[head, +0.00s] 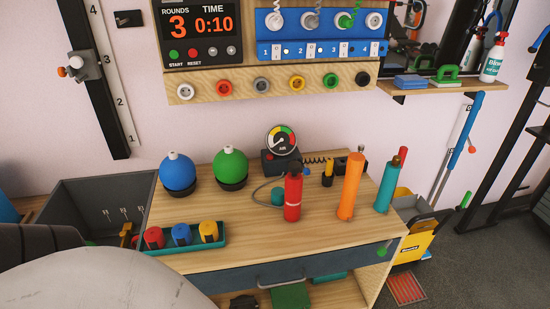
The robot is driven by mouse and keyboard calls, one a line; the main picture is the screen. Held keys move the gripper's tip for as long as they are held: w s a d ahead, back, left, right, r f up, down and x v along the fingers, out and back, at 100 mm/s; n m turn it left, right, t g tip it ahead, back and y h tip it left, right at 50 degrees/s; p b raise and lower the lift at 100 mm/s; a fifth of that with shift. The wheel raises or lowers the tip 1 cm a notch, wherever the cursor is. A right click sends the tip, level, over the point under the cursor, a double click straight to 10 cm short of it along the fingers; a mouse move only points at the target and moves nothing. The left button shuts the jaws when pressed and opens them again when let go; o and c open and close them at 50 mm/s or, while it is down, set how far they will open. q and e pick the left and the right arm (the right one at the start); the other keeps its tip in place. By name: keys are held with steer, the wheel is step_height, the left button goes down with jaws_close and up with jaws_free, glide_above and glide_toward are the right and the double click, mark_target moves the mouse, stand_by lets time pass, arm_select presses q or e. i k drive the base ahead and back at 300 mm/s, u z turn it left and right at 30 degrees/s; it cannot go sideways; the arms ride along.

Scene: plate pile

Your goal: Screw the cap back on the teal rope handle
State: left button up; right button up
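The teal rope handle (387,187) stands upright near the right edge of the wooden bench. A narrower brownish tip shows at its top, with a dark bit beside it. A small round teal piece (278,197), which looks like a cap, lies on the bench partly hidden behind the red cylinder (292,199). An orange cylinder (350,187) stands left of the teal handle. Neither of my grippers is in view; a large pale rounded part of me fills the bottom left.
The wooden bench (250,257) has clear room at its front. A teal tray (220,240) with red, blue and yellow pieces sits front left. Blue (178,174) and green (230,168) balls, an air gauge (281,140) and a small yellow-black piece (328,174) are farther back.

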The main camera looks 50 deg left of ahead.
mark_target(391, 174)
steer(key=u, duration=1.2)
steer(key=i, duration=0.5)
